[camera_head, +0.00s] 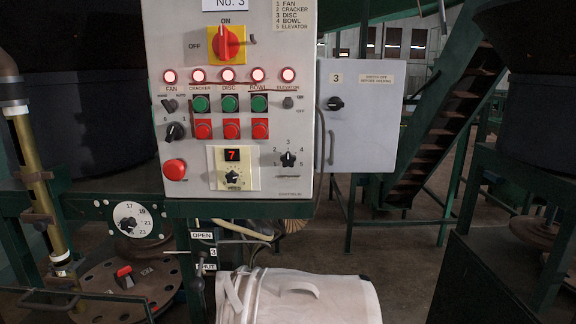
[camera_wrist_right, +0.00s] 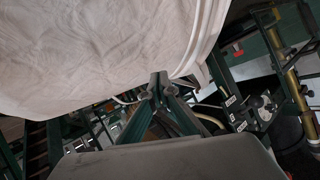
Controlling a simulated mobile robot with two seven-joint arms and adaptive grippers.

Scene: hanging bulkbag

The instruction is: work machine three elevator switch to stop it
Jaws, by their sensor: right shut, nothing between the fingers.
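The control panel (camera_head: 265,200) marked No. 3 stands upright in the middle of the head view. The elevator switch (camera_head: 288,102) is a small dark knob at the panel's right side, under the ELEVATOR label, with ON and OFF printed to its right. Its exact pointing is too small to tell. My right gripper (camera_wrist_right: 155,83) shows in the right wrist view, fingertips together and empty, close to the pale bag (camera_wrist_right: 100,50); contact cannot be told. It is not in the head view. My left gripper is in neither view.
A red main switch (camera_head: 227,43) on yellow sits above. A grey box (camera_head: 360,125) with a handle adjoins the panel's right. The white bag (camera_head: 310,300) hangs below.

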